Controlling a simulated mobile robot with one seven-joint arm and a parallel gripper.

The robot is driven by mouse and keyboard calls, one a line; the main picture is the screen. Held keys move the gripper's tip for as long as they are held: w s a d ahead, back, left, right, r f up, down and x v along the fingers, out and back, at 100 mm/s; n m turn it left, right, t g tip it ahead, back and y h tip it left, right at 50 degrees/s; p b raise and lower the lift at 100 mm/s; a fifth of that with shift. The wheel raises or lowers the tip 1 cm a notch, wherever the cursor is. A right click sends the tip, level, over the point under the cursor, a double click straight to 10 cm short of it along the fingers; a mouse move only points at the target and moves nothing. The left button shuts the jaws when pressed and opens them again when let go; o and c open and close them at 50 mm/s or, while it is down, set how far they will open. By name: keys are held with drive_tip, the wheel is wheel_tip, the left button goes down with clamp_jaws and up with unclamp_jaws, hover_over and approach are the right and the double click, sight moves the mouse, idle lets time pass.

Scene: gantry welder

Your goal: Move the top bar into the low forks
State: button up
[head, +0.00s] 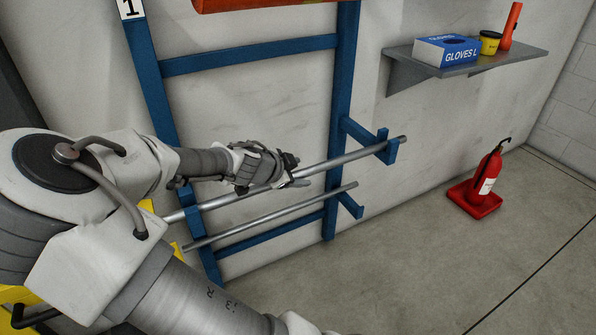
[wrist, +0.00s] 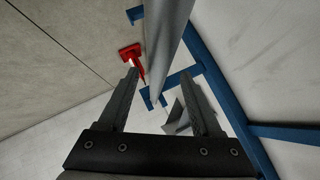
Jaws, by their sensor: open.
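The top bar (head: 345,160) is a long grey round bar on the upper forks (head: 388,146) of a blue rack (head: 342,100). My gripper (head: 296,172) is open at the middle stretch of this bar. In the wrist view the top bar (wrist: 166,45) runs lengthwise between the two open fingers (wrist: 160,78); I cannot tell whether they touch it. The low forks (head: 350,205) show below, at the right post. A second, thinner-looking bar (head: 270,216) lies below the top bar; its exact seat is unclear. My arm hides part of the left forks.
A grey wall shelf (head: 480,63) at the upper right holds a gloves box (head: 446,50), a yellow tub and an orange torch. A red fire extinguisher (head: 488,174) stands on the floor at the right. An orange object (head: 250,3) is at the top.

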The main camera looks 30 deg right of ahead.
drive_tip(key=p+v, duration=0.7)
drive_tip(key=v, duration=1)
drive_tip(key=shift+s+a, duration=0.15)
drive_tip(key=shift+s, duration=0.05)
